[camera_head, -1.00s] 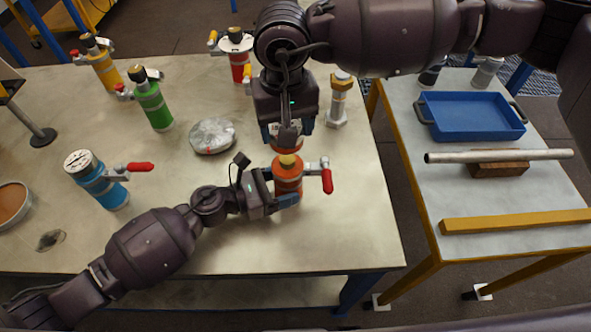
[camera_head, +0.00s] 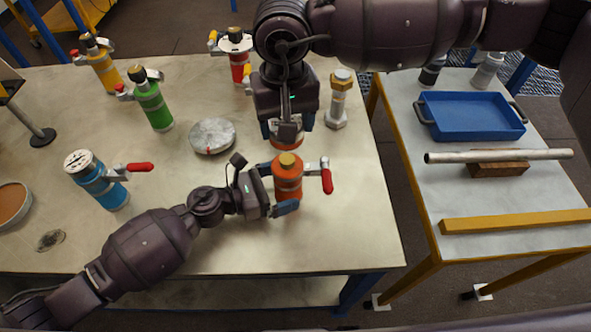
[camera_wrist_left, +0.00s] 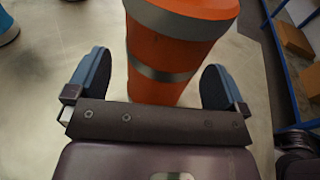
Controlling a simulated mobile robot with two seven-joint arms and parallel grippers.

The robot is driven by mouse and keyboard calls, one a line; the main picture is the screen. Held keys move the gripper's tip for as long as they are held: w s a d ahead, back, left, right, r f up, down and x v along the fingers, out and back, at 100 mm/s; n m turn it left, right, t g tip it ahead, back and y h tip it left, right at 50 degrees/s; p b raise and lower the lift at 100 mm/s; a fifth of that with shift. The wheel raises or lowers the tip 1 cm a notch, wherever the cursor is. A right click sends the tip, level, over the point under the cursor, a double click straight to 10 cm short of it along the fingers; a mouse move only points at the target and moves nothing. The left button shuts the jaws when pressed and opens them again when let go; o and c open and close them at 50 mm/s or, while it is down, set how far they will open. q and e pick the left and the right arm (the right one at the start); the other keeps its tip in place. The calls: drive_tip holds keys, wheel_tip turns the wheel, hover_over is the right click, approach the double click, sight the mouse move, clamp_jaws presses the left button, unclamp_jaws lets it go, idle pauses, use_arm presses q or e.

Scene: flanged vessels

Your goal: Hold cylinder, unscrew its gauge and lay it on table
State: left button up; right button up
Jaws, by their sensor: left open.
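The orange cylinder (camera_head: 288,183) stands upright on the table, with a bare brass top and a red-handled valve (camera_head: 326,178) on its right. My left gripper (camera_head: 279,195) is open. In the left wrist view its two blue fingers (camera_wrist_left: 156,85) stand on either side of the cylinder (camera_wrist_left: 165,55), with visible gaps. My right gripper (camera_head: 285,135) is above and behind the cylinder. It holds a round orange-rimmed piece, apparently the gauge (camera_head: 275,140), clear of the brass top. The right fingers partly hide this piece.
Blue (camera_head: 95,182), green (camera_head: 151,105), yellow (camera_head: 102,65) and red (camera_head: 238,62) cylinders stand around the table (camera_head: 230,235). A whitish disc (camera_head: 212,136) lies left of the right gripper. A metal bolt-like post (camera_head: 339,98) stands at right.

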use_arm(q)
drive_tip(key=v, duration=1.1)
drive_tip(key=shift+a, duration=0.2)
drive_tip(key=shift+s, duration=0.1)
